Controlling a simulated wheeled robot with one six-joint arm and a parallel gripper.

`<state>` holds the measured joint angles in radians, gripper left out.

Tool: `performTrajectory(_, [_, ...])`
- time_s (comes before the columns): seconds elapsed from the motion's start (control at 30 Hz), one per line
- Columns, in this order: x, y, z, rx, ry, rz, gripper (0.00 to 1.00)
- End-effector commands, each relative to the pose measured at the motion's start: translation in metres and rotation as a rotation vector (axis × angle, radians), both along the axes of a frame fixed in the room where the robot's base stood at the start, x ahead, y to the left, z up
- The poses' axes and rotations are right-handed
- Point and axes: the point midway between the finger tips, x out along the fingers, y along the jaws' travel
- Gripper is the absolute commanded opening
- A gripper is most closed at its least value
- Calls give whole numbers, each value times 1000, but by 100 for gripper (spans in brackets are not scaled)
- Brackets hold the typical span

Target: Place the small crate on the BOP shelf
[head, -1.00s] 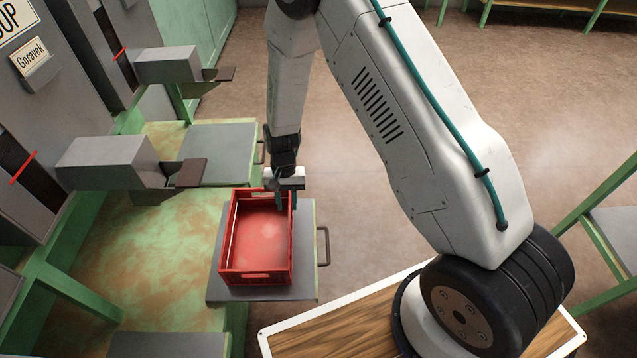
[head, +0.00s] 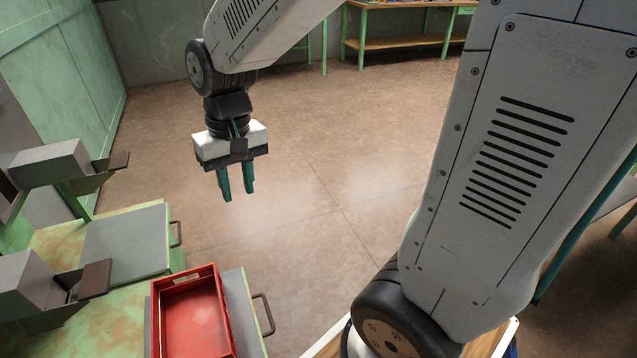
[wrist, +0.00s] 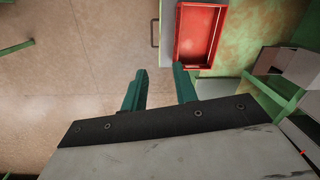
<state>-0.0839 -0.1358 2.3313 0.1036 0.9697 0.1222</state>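The small crate, a red open box (head: 212,268), sits on a grey pull-out plate (head: 236,300) at the lower left of the head view. It looks empty, and its near end is cut off by the frame. In the wrist view the red crate (wrist: 222,36) is at the top, beyond the right finger. My gripper (head: 238,198) hangs above the floor, up and to the right of the crate, clear of it. Its two teal fingers are apart with nothing between them; in the wrist view they (wrist: 158,82) also stand apart. No BOP shelf can be made out.
Grey machine heads (head: 48,165) with brown tips stand over a green bench (head: 65,240) at the left. A second grey plate with a handle (head: 125,245) lies behind the crate. A workbench (head: 405,40) stands at the back. The floor (head: 330,170) between is open.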

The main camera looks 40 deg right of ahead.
Motion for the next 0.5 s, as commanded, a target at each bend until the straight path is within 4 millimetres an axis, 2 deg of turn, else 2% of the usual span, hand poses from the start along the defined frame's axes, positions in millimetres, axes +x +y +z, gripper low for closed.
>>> performTrajectory(0.03, [-18,-7,17,-6,-26,11,29])
performTrajectory(0.2, [-77,-25,51,-34,-80,47,29])
performTrajectory(0.4, [-135,-41,67,-70,-127,78,29])
performTrajectory(0.5, [-153,-45,69,-83,-140,86,29])
